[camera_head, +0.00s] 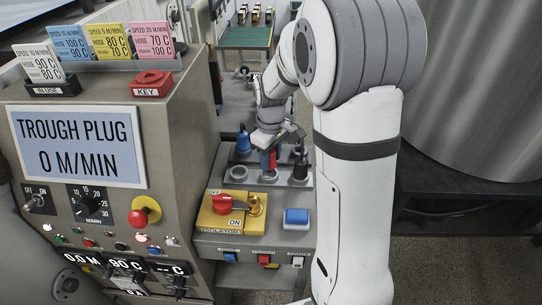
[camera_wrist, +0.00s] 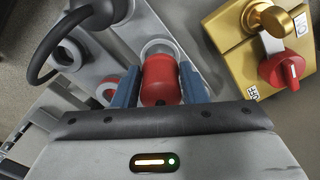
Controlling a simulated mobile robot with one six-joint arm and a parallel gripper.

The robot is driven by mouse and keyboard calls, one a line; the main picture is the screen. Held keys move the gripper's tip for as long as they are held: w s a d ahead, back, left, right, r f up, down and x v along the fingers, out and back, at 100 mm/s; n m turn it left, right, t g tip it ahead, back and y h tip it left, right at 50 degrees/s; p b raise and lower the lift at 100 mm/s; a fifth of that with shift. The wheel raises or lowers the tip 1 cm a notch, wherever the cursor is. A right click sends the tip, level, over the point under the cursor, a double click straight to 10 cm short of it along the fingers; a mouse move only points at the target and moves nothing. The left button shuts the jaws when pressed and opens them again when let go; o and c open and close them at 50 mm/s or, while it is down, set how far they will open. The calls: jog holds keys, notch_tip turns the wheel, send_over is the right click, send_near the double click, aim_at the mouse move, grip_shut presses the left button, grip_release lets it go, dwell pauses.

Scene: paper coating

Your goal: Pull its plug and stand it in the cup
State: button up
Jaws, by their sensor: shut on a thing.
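The red plug (camera_head: 268,161) is between the fingers of my gripper (camera_head: 270,148), over the grey block of round holders behind the yellow isolator box. In the wrist view my gripper (camera_wrist: 158,92) has its blue fingers shut on both sides of the red plug (camera_wrist: 160,78). A pale round grey holder (camera_wrist: 158,47) shows at the plug's far end; I cannot tell whether the plug is seated in it or clear of it. A blue plug (camera_head: 243,141) stands to the left and a black plug (camera_head: 300,165) to the right. Which holder is the cup is not clear.
The yellow isolator box (camera_head: 212,220) with its red handle (camera_head: 231,203) and a brass part stands in front. A blue block (camera_head: 296,216) lies to its right. The panel screen (camera_head: 78,147) reads "TROUGH PLUG 0 M/MIN". A black cable (camera_wrist: 45,50) loops at upper left in the wrist view.

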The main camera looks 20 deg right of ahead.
jog(key=shift+f+b, duration=1.05)
jog(key=shift+f, duration=0.45)
jog(key=o, duration=1.1)
jog(key=shift+r, duration=0.1)
notch_tip(320, 180, up, 8)
jog(key=shift+f, duration=0.15)
jog(key=s+r+m+t, duration=0.2)
jog(key=s+m, duration=0.5)
jog(key=s, duration=1.3)
jog(key=shift+s+a+m+t, duration=0.3)
jog(key=shift+s+a, duration=0.05)
jog(key=shift+a, duration=0.1)
